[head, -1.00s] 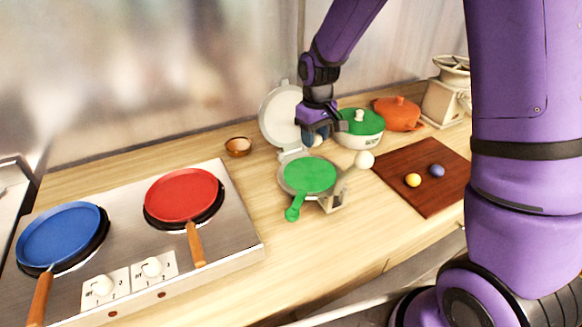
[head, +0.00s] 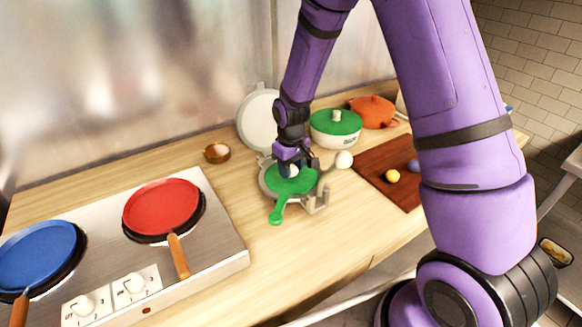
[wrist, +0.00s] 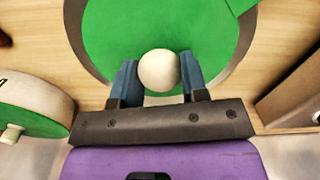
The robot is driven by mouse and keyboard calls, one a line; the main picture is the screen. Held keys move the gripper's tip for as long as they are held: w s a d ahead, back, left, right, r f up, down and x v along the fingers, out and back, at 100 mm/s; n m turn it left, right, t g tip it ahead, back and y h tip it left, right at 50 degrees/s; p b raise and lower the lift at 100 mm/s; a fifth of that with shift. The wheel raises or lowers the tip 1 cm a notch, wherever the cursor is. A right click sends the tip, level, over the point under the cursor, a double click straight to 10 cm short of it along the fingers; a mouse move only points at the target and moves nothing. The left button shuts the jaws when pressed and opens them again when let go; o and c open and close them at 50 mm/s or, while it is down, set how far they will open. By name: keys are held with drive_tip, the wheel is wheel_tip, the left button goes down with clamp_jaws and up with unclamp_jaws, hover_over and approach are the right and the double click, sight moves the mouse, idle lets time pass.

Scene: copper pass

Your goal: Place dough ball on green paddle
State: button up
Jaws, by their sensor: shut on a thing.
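The green paddle (head: 290,184) is a flat round disc with a short handle, lying on the base of an open press. In the wrist view the paddle (wrist: 110,30) spreads out beyond the fingertips. My gripper (head: 291,170) is low over the back part of the disc. The wrist view shows its blue fingers (wrist: 158,76) shut on a cream-white dough ball (wrist: 159,68), one finger on each side. The ball is over the green disc; I cannot tell whether it touches it. In the head view the fingers partly hide the ball.
The press's pale lid (head: 258,118) stands open behind, and its white-knobbed lever (head: 344,160) sticks out right. A brown board (head: 376,163) holds a yellow ball (head: 392,175) and a blue ball (head: 413,166). A green-lidded pot (head: 336,126) stands behind. A stove (head: 215,225) with pans is left.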

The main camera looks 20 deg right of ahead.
drive_tip(key=o, duration=0.9)
drive_tip(key=shift+f, duration=0.1)
wheel_tip(320, 180, up, 12)
drive_tip(key=shift+r, duration=0.2)
drive_tip(key=s+d+r+m+t, duration=0.2)
drive_tip(key=s+d+r, duration=0.2)
drive_tip(key=s+r, duration=0.9)
drive_tip(key=s+d+r+m+t, duration=0.1)
drive_tip(key=s+r, duration=0.2)
drive_tip(key=s, duration=0.2)
drive_tip(key=s+d+r+t, duration=0.1)
drive_tip(key=s+r, duration=0.1)
drive_tip(key=s, duration=0.3)
drive_tip(key=s+d+r+m+t, duration=0.1)
drive_tip(key=s+r, duration=0.2)
drive_tip(key=s, duration=0.3)
drive_tip(key=shift+r+m, duration=0.3)
